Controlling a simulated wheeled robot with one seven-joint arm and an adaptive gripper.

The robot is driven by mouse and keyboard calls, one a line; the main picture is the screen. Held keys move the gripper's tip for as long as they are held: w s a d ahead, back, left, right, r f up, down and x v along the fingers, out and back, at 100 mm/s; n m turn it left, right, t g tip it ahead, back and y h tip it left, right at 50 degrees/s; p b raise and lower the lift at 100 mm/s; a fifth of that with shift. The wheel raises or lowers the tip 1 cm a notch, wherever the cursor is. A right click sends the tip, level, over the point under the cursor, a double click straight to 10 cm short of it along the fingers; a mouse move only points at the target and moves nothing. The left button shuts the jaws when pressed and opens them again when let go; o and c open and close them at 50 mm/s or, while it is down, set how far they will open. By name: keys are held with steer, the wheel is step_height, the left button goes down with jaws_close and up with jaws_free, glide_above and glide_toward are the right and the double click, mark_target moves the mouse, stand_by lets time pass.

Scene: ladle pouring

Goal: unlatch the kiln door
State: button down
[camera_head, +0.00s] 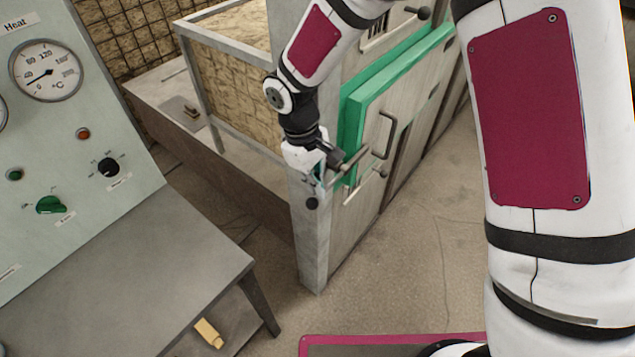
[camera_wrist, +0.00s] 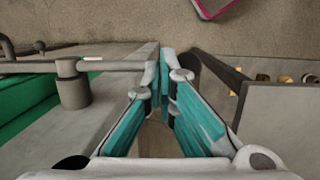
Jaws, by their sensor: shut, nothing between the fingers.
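The kiln door (camera_head: 372,130), pale metal with a green edge, stands at the centre right in the head view and looks closed. A dark bar handle (camera_head: 388,135) is on its face. The latch (camera_head: 352,163) is a grey metal bar at the door's left edge. In the wrist view the latch bar (camera_wrist: 118,66) runs out from a round pivot post (camera_wrist: 73,88) on the left. My gripper (camera_wrist: 165,60) has its teal fingers shut and empty, with the tips beside the bar's end; I cannot tell if they touch. It also shows in the head view (camera_head: 319,183), partly hidden.
A control panel (camera_head: 70,130) with a gauge, knobs and a grey shelf (camera_head: 170,270) fills the left. A grey metal post (camera_head: 313,245) stands just below my gripper. A small dark knob (camera_head: 312,203) is near the fingertips. Concrete floor (camera_head: 430,260) is open in front of the door.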

steer(key=shift+f, duration=0.25)
steer(key=f+t+h+b, duration=0.1)
steer(key=f+t+b, duration=0.1)
steer(key=f+t+h+b, duration=0.2)
steer(key=shift+s+a+f+b, duration=0.1)
steer(key=shift+a+f+b, duration=0.15)
steer(key=shift+b, duration=0.15)
steer(key=w+d+f+m+t+h+b, duration=0.2)
steer(key=w+d+f+t+h+b, duration=0.2)
steer(key=b, duration=1.2)
steer(key=shift+w+d+f+t+h, duration=0.25)
steer(key=shift+w+f+t+h, duration=0.45)
steer(key=shift+f+t+h, duration=1.25)
steer(key=shift+w+d+b, duration=0.1)
steer(key=shift+b, duration=0.2)
steer(key=f+v, duration=0.1)
steer(key=v, duration=1.1)
steer(key=shift+r, duration=0.45)
